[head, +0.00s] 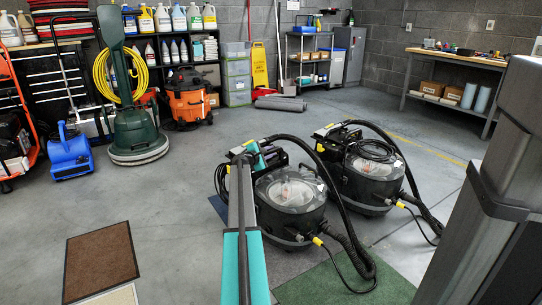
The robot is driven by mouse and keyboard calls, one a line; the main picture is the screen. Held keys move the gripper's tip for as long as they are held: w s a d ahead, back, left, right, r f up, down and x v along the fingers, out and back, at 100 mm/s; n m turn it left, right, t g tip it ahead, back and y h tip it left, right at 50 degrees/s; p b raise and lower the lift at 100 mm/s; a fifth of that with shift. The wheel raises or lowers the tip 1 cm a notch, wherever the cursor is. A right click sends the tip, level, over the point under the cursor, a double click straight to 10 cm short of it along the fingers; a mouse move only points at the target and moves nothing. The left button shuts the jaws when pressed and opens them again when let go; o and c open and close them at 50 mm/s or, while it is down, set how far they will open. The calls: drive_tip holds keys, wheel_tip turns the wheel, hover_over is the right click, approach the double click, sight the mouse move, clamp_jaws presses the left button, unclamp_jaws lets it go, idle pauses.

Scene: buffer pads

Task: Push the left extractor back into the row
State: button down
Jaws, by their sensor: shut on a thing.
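The left extractor (290,205) is a black wheeled machine with a clear round lid, a black hose and yellow fittings. It stands on the floor right of the picture's middle. The right extractor (368,173) is a similar machine, to its right and farther back. The left one stands nearer to me, so their fronts are not level. My grey and teal arm reaches up the picture to the left one's rear handle. My gripper (256,155) is shut there, on what looks like the handle; the exact grip is small and partly hidden by the arm.
A green mat (345,285) lies in front of the left extractor. A brown mat (100,260) lies at the left. A green floor machine (135,135), a blue blower (70,155) and an orange vacuum (188,100) stand at the back left. Open floor lies behind the extractors.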

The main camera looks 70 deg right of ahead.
drive_tip(key=shift+w+a+f, duration=0.2)
drive_tip(key=shift+w+f, duration=0.1)
drive_tip(key=shift+w, duration=0.3)
drive_tip(key=c, duration=1.7)
unclamp_jaws()
drive_tip(key=shift+c, duration=0.2)
drive_tip(key=shift+o, duration=0.9)
drive_tip(key=shift+s, duration=0.1)
drive_tip(key=shift+s+d+r, duration=0.15)
drive_tip(key=shift+s, duration=0.05)
drive_tip(key=p+v, duration=0.5)
drive_tip(key=v, duration=0.9)
drive_tip(key=shift+s, duration=0.1)
